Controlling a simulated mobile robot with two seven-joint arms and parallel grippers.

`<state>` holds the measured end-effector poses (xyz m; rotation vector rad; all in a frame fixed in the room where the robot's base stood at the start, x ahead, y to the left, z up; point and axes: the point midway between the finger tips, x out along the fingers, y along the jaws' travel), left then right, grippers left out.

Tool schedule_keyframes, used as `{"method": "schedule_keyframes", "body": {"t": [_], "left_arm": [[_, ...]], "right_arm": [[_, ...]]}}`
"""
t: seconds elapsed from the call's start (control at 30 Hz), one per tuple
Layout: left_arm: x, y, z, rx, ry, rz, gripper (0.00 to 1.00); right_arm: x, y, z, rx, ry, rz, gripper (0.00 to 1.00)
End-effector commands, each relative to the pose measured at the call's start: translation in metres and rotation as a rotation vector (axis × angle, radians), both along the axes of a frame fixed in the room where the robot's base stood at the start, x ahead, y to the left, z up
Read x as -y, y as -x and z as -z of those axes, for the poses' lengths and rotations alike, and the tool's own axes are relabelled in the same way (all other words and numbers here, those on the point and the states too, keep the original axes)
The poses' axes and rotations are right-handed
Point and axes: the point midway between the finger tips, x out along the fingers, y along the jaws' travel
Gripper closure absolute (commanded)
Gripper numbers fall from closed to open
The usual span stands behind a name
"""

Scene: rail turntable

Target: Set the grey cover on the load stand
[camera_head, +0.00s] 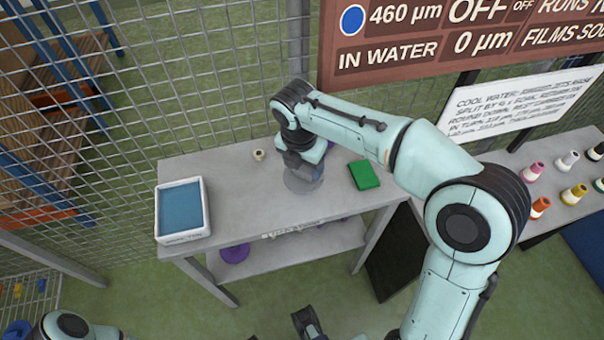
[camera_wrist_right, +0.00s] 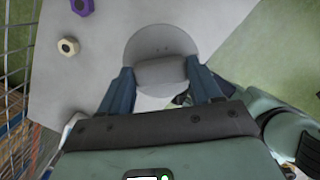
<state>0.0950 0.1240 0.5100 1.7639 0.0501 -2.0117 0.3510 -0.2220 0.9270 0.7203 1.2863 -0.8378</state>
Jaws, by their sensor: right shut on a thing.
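My right gripper (camera_head: 303,172) is over the middle of the grey bench, pointing down. It is shut on the raised grip of the grey cover (camera_head: 300,186), a round grey disc. In the right wrist view the cover (camera_wrist_right: 161,42) shows with its block-like grip between the two blue fingers (camera_wrist_right: 160,85). I cannot tell whether the cover touches what is below it. No load stand can be made out; whatever is under the cover is hidden. A dark gripper part (camera_head: 308,323), seemingly of my left gripper, shows at the bottom edge; its jaws are unclear.
The bench (camera_head: 232,185) carries a white tray with a blue pad (camera_head: 182,208), a cream nut (camera_head: 259,155) and a green block (camera_head: 364,175). A purple nut (camera_wrist_right: 82,6) lies near the cream one. A wire mesh fence (camera_head: 225,70) stands behind. Coloured cones (camera_head: 533,170) stand at right.

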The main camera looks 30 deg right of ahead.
Motion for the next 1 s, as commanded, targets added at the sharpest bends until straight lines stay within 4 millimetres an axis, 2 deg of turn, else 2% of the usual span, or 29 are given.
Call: {"method": "schedule_keyframes", "body": {"t": [0.07,0.13,0.37,0.6,1.0], "left_arm": [[0.000,0.000,-0.001,-0.002,0.001,0.001,0.47],[0.000,0.000,0.002,0.001,0.000,0.000,0.47],[0.000,-0.002,0.006,0.007,-0.002,-0.002,0.47],[0.000,-0.005,0.015,0.020,-0.003,-0.004,0.47],[0.000,-0.007,0.015,0.024,-0.004,-0.005,0.47]], "right_arm": [[0.003,-0.014,-0.001,0.002,0.000,0.002,0.87],[0.003,-0.013,0.011,-0.003,-0.001,-0.002,0.87],[0.003,-0.012,0.029,-0.001,-0.001,0.000,0.87],[0.003,-0.012,0.066,-0.001,0.000,-0.001,0.87],[0.004,-0.016,0.071,0.002,-0.001,0.001,0.87]]}}
